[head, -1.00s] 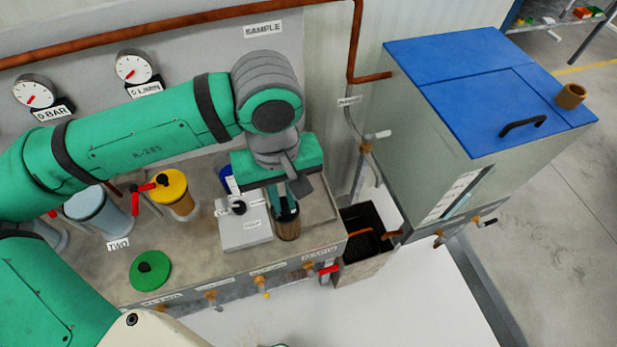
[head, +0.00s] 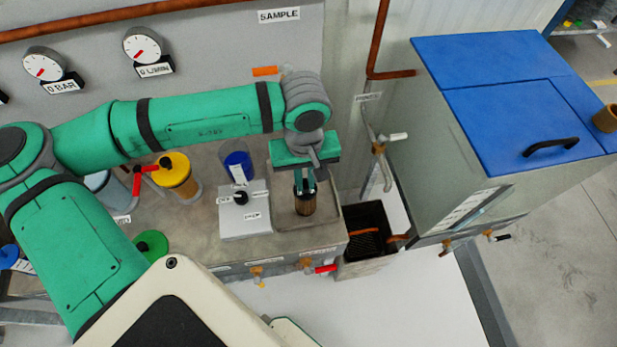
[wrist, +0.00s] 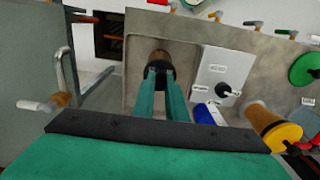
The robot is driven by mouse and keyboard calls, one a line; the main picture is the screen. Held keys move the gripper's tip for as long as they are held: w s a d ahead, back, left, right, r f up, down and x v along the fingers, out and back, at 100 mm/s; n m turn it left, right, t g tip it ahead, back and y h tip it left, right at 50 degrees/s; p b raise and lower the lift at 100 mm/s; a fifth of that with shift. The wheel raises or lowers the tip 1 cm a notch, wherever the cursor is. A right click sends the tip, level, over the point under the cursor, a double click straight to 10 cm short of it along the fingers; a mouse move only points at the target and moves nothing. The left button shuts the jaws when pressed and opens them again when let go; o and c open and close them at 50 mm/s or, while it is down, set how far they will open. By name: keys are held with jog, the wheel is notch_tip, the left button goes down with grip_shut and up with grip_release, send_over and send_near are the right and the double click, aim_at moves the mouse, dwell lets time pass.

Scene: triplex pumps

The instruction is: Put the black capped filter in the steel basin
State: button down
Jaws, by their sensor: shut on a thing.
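The black capped filter (head: 305,204), a brown cylinder with a dark top, is upright in my gripper (head: 305,180). The gripper's fingers are shut on its cap. In the wrist view the filter (wrist: 158,58) shows beyond the two green fingers (wrist: 160,78). The steel basin (head: 331,212) is a shallow rectangular recess at the right end of the bench, and its bare floor also shows in the wrist view (wrist: 138,92). The filter is within the basin's outline; I cannot tell whether its bottom touches the floor.
A grey box (head: 243,222) with a black knob stands just left of the basin, with a blue-topped container (head: 236,160) behind it. A yellow-topped filter (head: 176,178) is further left. A dark open bin (head: 367,222) and a blue-lidded tank (head: 515,95) are at right.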

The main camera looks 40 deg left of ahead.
jog(key=shift+s+d+f, duration=0.1)
jog(key=shift+s+f, duration=0.1)
jog(key=shift+f, duration=0.1)
jog(key=shift+s, duration=0.1)
jog(key=c, duration=1.8)
grip_release()
jog(key=shift+f, duration=0.15)
jog(key=shift+o, duration=0.2)
